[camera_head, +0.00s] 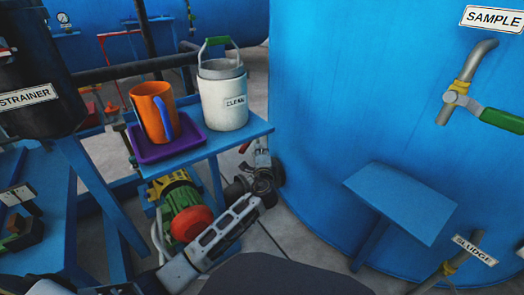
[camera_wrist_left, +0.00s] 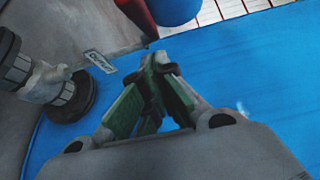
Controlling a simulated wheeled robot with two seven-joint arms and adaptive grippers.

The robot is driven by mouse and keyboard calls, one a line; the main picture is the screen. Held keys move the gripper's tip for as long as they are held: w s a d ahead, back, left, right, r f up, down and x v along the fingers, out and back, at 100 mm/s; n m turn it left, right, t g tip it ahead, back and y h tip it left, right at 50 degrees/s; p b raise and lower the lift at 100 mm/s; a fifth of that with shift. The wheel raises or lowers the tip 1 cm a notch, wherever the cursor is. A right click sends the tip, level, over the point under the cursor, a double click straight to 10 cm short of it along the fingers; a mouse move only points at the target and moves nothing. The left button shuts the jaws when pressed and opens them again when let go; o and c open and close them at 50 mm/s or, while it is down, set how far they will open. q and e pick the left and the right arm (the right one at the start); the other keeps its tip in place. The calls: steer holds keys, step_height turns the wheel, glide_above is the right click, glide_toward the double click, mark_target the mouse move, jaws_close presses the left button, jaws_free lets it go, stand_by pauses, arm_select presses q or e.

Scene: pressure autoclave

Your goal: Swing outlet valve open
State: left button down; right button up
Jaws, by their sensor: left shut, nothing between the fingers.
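A red bar (camera_wrist_left: 136,14), perhaps the outlet valve's lever, lies just ahead of the fingertips at the top of that view. A small tag (camera_wrist_left: 99,61) with unreadable lettering hangs on a thin grey rod left of the fingers. In the head view a small red part (camera_head: 245,146) shows above the gripper. The valve body is not clear in either view. My right gripper is not in view.
The blue vessel (camera_head: 330,90) walls off the right. A stand (camera_head: 262,124) carries a purple tray (camera_head: 145,152) with an orange mug (camera_head: 154,112) and a white pail (camera_head: 225,103). A green pump motor (camera_head: 184,203) sits below. The green-handled sample valve (camera_head: 500,121) is right.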

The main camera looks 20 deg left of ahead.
mark_target(245, 147)
arm_select(q)
steer(key=shift+a, duration=0.2)
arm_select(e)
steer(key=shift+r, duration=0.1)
arm_select(q)
steer(key=shift+s+a+m+t+h+p, duration=0.2)
steer(key=shift+a+m+h+p, duration=0.5)
steer(key=shift+a+h, duration=0.4)
steer(key=shift+s+a+m+t+h+p, duration=0.2)
steer(key=shift+a+m+h+p, duration=0.3)
steer(key=shift+a+m+h, duration=0.4)
steer(key=shift+s+a+m+t+h+p, duration=0.15)
steer(key=shift+a+m+h+p, duration=0.45)
steer(key=shift+a+h, duration=0.65)
steer(key=shift+a, duration=0.35)
steer(key=a, duration=0.2)
steer(key=w+a, duration=0.1)
steer(key=a, duration=0.1)
steer(key=shift+a+r+p, duration=0.1)
steer(key=shift+a+p, duration=0.2)
steer(key=shift+a, duration=0.1)
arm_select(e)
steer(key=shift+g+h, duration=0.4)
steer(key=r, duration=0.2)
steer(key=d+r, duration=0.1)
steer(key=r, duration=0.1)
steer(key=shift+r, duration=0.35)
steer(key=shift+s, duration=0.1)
